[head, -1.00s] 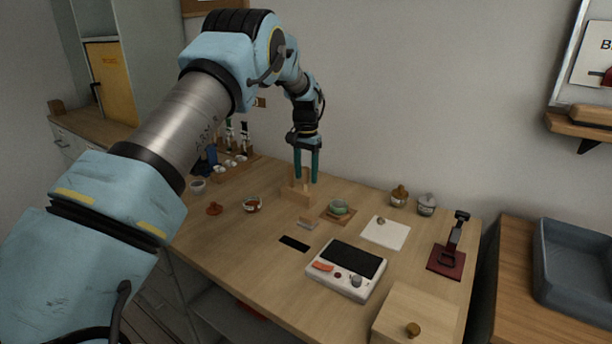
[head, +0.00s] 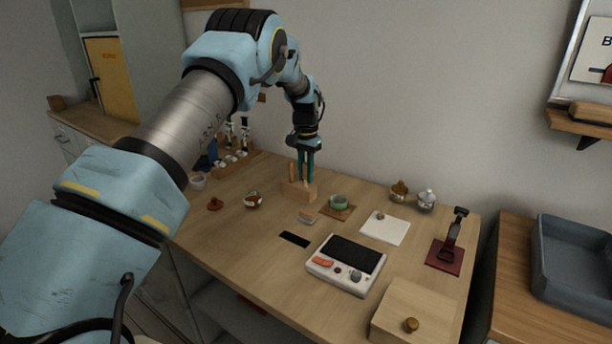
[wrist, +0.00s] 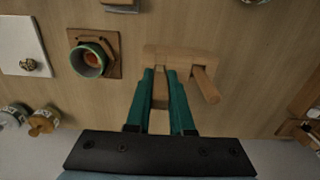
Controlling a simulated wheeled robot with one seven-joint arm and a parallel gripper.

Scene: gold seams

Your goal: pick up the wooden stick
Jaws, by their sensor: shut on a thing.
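A small wooden holder block (head: 299,191) stands on the table; it also shows in the wrist view (wrist: 181,53). My gripper (head: 304,180), pointing down over the block, has two green fingers; in the wrist view its fingertips (wrist: 159,72) are close together. They are shut on a wooden stick (wrist: 160,91), which stands at the block and is partly hidden by the fingers in the head view. A second wooden stick (wrist: 206,86) stands in the block beside the gripper, outside the fingers.
A patterned bowl (head: 253,200) is to the left.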

